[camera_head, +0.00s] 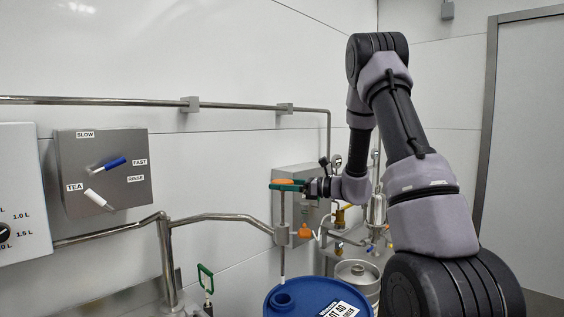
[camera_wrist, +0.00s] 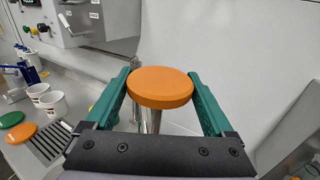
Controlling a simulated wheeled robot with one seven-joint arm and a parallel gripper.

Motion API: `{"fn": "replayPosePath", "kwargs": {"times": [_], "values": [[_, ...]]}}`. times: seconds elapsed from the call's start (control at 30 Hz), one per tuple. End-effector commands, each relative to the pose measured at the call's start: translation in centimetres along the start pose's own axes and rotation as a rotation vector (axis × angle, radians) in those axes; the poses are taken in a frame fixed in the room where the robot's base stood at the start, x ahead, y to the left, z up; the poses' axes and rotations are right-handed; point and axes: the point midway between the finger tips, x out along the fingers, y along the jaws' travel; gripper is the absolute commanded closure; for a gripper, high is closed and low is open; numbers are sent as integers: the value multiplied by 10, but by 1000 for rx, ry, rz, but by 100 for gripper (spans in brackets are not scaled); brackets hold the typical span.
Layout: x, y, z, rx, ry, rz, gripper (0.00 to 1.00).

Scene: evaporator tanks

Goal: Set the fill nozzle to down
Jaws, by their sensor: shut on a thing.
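The fill nozzle (camera_head: 282,215) is an upright metal tube with a round orange cap (camera_wrist: 160,88) on top. It passes through a clamp on the bent pipe, with an orange knob (camera_head: 305,231) at the clamp's right side. Its lower tip hangs just above the open bung of a blue drum (camera_head: 318,300); whether the tip enters the bung is unclear. My gripper (camera_head: 286,187) has its green fingers around the orange cap, closed on it from both sides. In the wrist view the fingers (camera_wrist: 160,73) stand left and right of the cap, and the tube shows below it.
A grey control box (camera_head: 104,175) with a blue and a white lever hangs on the left wall. A green-handled valve (camera_head: 206,280) stands left of the drum. A metal keg (camera_head: 358,273) stands behind it. White cups (camera_wrist: 53,102) and coloured discs lie on a bench.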

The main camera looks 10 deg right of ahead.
Motion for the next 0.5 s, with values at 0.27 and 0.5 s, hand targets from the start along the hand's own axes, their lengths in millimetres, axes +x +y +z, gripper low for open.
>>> {"fn": "replayPosePath", "kwargs": {"times": [0.27,0.5], "values": [[-1,-1,-59,4,2,-2,100],[-1,0,-76,2,1,-2,100]]}}
